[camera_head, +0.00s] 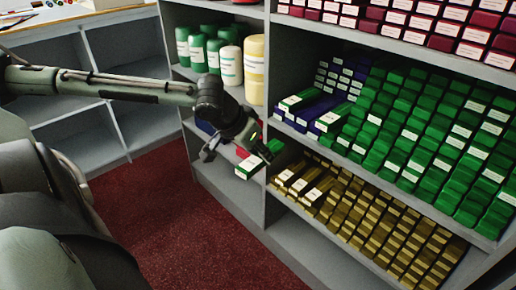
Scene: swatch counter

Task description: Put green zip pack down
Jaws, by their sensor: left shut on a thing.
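My left gripper (236,146) reaches in from the left, in front of the divider between two shelf bays. It is shut on a green zip pack (269,152) with a white label on its near end. The pack is held in front of the shelf edge, tilted, partly hidden by the gripper. Many similar green packs (420,130) lie in rows on the right bay's middle shelf. My right gripper is not in view.
Gold packs (360,210) fill the shelf below, and dark red packs (440,30) the one above. Blue packs (300,113) lie left of the green rows. Green, white and yellow canisters (231,65) stand in the left bay. Empty cubbies (135,118) stand further left. The red carpet (195,225) is clear.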

